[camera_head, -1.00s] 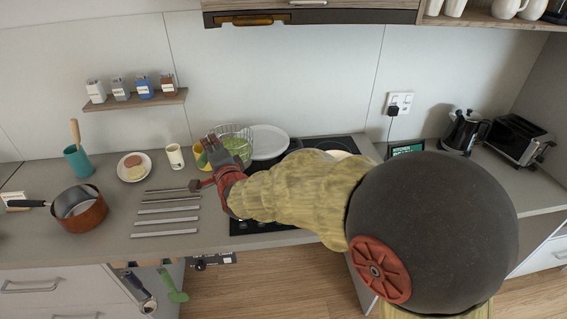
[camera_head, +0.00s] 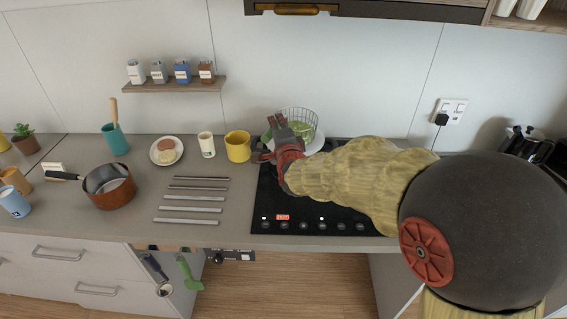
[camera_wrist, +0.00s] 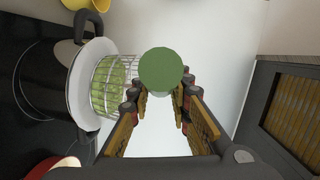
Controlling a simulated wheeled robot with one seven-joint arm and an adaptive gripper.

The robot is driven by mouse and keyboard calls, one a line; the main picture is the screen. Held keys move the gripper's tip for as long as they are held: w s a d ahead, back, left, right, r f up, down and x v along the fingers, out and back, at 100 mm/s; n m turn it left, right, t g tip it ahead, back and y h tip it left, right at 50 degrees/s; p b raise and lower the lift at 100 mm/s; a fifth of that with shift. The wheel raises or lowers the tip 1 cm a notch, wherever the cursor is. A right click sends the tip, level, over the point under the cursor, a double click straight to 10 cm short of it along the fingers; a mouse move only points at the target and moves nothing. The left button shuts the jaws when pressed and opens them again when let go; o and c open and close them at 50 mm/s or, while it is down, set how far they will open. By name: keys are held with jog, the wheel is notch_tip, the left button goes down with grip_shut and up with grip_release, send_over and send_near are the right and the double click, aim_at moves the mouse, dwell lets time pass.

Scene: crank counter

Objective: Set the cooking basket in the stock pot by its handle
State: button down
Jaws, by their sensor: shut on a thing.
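The cooking basket (camera_head: 303,118) is a wire basket with green contents. It is up off the hob, in front of and over the left part of a pale round top, which I take as the stock pot (camera_head: 319,142). In the wrist view the basket (camera_wrist: 112,84) overlaps the pale pot rim (camera_wrist: 84,88), with black side handles. I cannot tell whether it is inside the rim. My gripper (camera_head: 279,143) is shut on the basket's handle; its green round end (camera_wrist: 160,70) shows between the fingers (camera_wrist: 165,98). My arm hides most of the pot.
The black hob (camera_head: 310,215) lies under my arm. A yellow mug (camera_head: 238,147) and a white cup (camera_head: 206,145) stand to its left. Several metal bars (camera_head: 190,209) and a copper saucepan (camera_head: 112,193) lie further left. The range hood (camera_head: 350,9) hangs above.

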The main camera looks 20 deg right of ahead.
notch_tip(320, 180, down, 14)
jog(key=b, duration=0.3)
jog(key=shift+r, duration=0.2)
jog(key=shift+f, duration=0.15)
jog(key=c, duration=1.6)
grip_release()
jog(key=shift+c, duration=0.2)
jog(key=s+r+n+g, duration=0.3)
jog(key=s+n, duration=0.2)
jog(key=s, duration=0.8)
jog(key=s+r+n+g+y+p, duration=0.1)
jog(key=s+r+n+g, duration=0.2)
jog(key=s, duration=1.1)
jog(key=s+r+n+g+p, duration=0.1)
jog(key=s+r+n+g, duration=0.2)
jog(key=s+n, duration=0.6)
jog(key=s+g, duration=0.1)
jog(key=s, duration=0.4)
jog(key=shift+g, duration=0.4)
